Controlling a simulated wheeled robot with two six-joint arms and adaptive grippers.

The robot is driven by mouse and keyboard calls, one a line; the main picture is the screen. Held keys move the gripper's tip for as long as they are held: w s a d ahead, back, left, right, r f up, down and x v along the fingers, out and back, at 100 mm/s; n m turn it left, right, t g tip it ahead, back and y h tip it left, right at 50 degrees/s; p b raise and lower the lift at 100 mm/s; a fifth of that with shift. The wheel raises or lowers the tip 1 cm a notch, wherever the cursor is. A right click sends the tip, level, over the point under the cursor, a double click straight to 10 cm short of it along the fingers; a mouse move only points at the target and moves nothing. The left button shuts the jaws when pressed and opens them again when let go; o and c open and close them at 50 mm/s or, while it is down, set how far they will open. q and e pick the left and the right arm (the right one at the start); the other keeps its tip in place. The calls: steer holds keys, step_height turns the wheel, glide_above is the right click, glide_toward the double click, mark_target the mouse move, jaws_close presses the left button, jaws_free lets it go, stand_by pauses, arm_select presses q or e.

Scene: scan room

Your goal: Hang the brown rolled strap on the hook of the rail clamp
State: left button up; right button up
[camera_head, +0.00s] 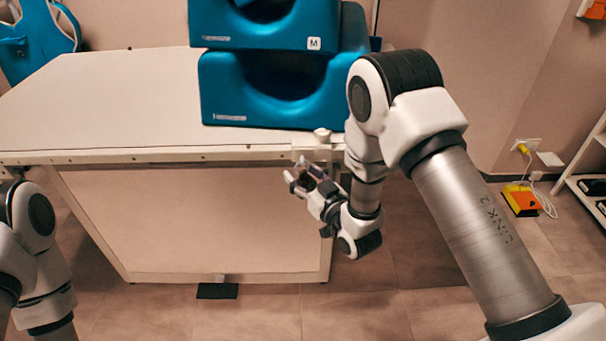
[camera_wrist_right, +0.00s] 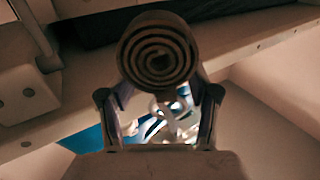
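The brown rolled strap (camera_wrist_right: 157,55) shows end-on as a spiral in the right wrist view. It sits between the two fingers of my right gripper (camera_wrist_right: 157,80), which is shut on it. In the head view my right gripper (camera_head: 304,178) is just below the table's front rail, and the strap is hard to make out there. The rail clamp (camera_head: 312,151) is a pale block with a knob on that rail, just above the gripper. In the wrist view the clamp block (camera_wrist_right: 27,90) and a pale rod are left of the strap, apart from it. My left gripper is out of view.
The white table (camera_head: 120,100) has a front rail (camera_head: 150,156) along its edge. Blue padded blocks (camera_head: 265,88) are stacked on top. A yellow-orange box (camera_head: 521,200) with a cable lies on the floor at right, near a white shelf (camera_head: 578,185).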

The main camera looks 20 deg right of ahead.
steer(key=shift+s+a+r, duration=0.1)
steer(key=shift+s+r, duration=0.15)
steer(key=shift+s, duration=0.05)
steer(key=s+d+g+p, duration=0.1)
steer(key=s+d+p, duration=0.25)
steer(key=s, duration=0.95)
steer(key=s+d+f+m+g+h+p, duration=0.1)
steer(key=s+f+g+h+p, duration=0.1)
steer(key=s+f+g, duration=0.6)
steer(key=s+d+f+m+g+h+p, duration=0.2)
steer(key=s+f+g, duration=0.6)
steer(key=s, duration=0.8)
steer(key=shift+f+p, duration=0.55)
